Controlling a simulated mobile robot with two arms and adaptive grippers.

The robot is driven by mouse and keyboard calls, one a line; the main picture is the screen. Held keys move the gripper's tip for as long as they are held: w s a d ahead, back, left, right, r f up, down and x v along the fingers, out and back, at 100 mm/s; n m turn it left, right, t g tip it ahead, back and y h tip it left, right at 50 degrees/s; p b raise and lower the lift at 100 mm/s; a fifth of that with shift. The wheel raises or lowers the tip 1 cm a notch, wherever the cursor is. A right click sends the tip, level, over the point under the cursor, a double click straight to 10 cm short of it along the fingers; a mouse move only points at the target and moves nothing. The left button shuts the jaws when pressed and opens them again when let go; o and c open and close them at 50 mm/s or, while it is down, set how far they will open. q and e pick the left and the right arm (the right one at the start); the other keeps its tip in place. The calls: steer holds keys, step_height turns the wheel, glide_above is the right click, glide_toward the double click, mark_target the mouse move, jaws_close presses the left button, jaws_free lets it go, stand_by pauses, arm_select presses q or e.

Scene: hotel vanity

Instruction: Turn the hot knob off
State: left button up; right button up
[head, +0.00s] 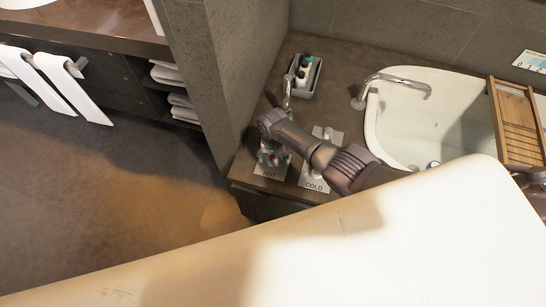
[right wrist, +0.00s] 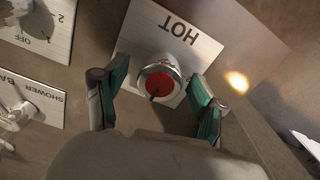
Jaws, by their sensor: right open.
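The hot knob (right wrist: 161,82) has a red face with a dark pointer and a chrome rim. It sits on a pale plate marked HOT (right wrist: 182,36) in the right wrist view. In the head view the HOT plate (head: 269,173) lies on the brown counter, and my arm partly hides the knob. My right gripper (right wrist: 158,88) is open, with one green-padded finger on each side of the knob. A gap shows between each finger and the knob. In the head view my right gripper (head: 271,154) is over the HOT plate. My left gripper is not in view.
Plates marked OFF (right wrist: 42,22) and SHOWER (right wrist: 35,108) are nearby. A grey tray with bottles (head: 316,80), a chrome spout (head: 392,81), a white basin (head: 373,130) and a wooden rack (head: 516,125) stand behind.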

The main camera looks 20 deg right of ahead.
steer(key=shift+r, duration=0.1)
step_height(320, 180, up, 12)
stand_by(0.6)
stand_by(0.4)
